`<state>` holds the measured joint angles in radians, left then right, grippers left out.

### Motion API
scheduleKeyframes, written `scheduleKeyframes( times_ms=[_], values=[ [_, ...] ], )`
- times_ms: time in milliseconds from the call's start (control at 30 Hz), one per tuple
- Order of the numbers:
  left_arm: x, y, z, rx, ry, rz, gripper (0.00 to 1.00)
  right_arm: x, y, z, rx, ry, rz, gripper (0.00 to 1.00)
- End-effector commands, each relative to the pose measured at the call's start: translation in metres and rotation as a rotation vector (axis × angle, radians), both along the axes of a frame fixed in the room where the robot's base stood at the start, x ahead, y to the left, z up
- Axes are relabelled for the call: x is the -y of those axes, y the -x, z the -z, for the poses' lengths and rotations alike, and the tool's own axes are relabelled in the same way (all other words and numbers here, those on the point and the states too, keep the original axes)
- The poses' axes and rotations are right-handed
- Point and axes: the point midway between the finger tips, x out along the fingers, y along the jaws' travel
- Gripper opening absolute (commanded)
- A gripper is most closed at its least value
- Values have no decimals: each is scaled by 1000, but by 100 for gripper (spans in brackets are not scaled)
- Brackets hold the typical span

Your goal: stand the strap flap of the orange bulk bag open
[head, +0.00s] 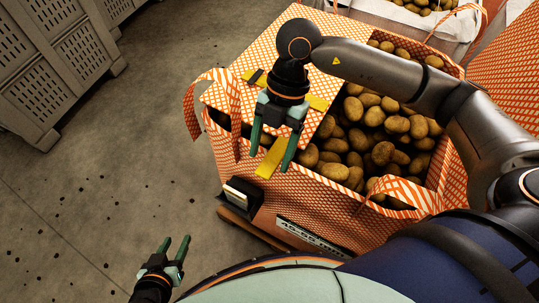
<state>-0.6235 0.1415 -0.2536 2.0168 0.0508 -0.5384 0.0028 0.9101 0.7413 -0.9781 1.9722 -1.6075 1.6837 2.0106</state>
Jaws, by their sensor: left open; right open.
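The orange bulk bag (315,205) is orange-and-white checked and full of potatoes. Its strap flap (317,122) lies low across the left part of the opening, with a yellow strap (268,163) reaching to the bag's front edge. More yellow shows on both sides of my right gripper's wrist. My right gripper (271,160) points down over the flap and strap, open, with one finger on each side of the strap's line; I cannot tell whether it touches. Its arm hides part of the flap and opening. My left gripper (181,250) is open and empty, low at the front left, away from the bag.
Potatoes (385,125) fill the uncovered part of the bag. Lifting loops stand at the bag's left (233,100) and front right (415,194) corners. The bag rests on a wooden pallet (245,226). Grey crates (60,60) stand at the far left.

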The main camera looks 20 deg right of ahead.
Motion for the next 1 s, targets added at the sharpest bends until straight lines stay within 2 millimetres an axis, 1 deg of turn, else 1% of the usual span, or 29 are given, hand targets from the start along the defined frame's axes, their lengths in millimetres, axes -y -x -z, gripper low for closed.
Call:
scheduleKeyframes(
  times_ms=[33,133,467,1000],
  values=[
    [0,0,1,0,-1,1,48,-2,2,6,-2,-1,-2,72],
    [-1,0,1,2,-2,0,48,-4,3,11,-1,0,-1,72],
    [-1,7,4,-12,-2,0,48,-4,4,13,0,0,-1,71],
    [-2,4,2,-7,-3,-2,48,-4,3,13,0,0,0,11]
  ],
)
